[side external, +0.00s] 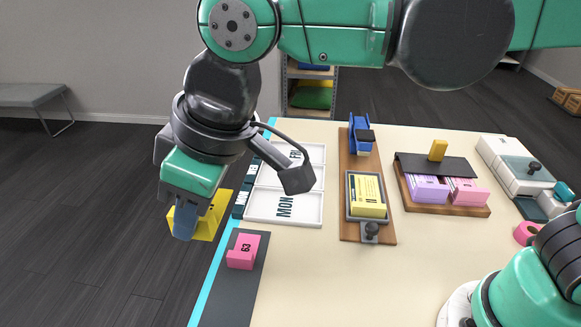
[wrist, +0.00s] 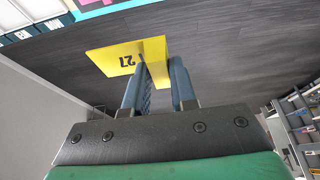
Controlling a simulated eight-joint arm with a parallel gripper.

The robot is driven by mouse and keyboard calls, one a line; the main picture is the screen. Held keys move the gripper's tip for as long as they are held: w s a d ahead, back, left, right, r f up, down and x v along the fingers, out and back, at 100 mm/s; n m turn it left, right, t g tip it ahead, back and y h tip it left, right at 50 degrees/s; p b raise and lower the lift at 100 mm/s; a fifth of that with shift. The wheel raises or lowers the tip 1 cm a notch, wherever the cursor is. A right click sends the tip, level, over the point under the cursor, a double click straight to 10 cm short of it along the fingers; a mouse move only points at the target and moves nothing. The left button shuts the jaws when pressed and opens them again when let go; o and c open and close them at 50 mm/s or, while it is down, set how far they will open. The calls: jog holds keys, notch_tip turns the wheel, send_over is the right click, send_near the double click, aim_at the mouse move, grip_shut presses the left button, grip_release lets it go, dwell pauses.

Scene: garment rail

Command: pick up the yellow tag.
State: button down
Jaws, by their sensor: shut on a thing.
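The yellow tag (side external: 207,222) is between the fingers of my gripper (side external: 187,215), off the left edge of the table and above the floor. In the wrist view the yellow tag (wrist: 122,60) shows the number 27, and the blue fingers of my gripper (wrist: 162,75) are shut on its near part. In the side view the fingers and wrist hide part of the tag.
A pink tag (side external: 243,252) marked 63 stands on a dark strip (side external: 226,305) at the table's left edge. A white tray (side external: 283,208) marked MON, a wooden board (side external: 352,229) and a card holder (side external: 457,207) stand further right. The front middle of the table is clear.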

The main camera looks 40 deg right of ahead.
jog(key=shift+r, duration=3.15)
